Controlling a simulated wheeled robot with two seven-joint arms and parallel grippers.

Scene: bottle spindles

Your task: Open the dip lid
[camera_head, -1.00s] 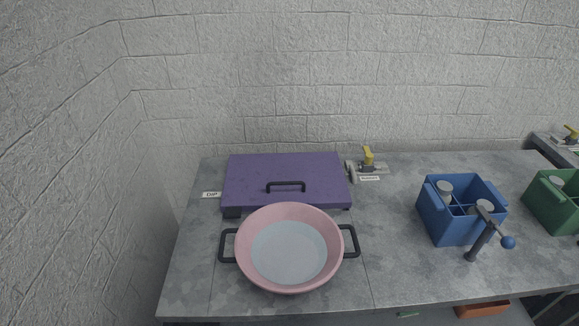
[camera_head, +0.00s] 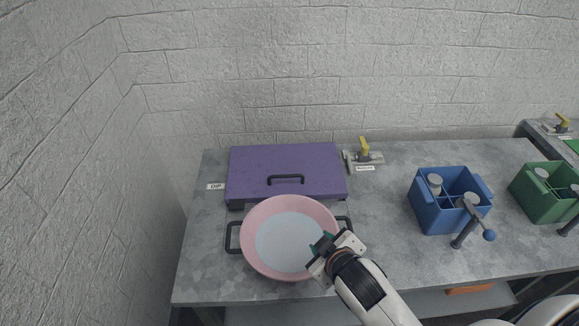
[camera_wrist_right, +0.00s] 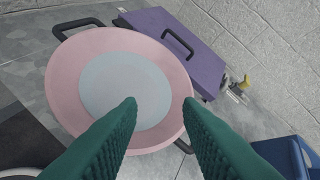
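The purple dip lid (camera_head: 285,160) lies flat and closed at the back left of the counter, with a black bar handle (camera_head: 285,180) on its top. A "DIP" label (camera_head: 215,187) sits at its left. The lid also shows in the right wrist view (camera_wrist_right: 172,38), beyond the pink basin. My right gripper (camera_head: 325,247) is over the front right of the pink basin. In the right wrist view its green fingers (camera_wrist_right: 160,103) are spread apart with nothing between them, short of the lid. My left gripper is not in view.
A pink basin (camera_head: 252,225) with a pale blue-grey inside and black side handles stands right in front of the lid. A yellow-handled valve (camera_head: 364,152) is right of the lid. A blue divided crate (camera_head: 437,212) with a crank and a green crate (camera_head: 538,203) stand farther right.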

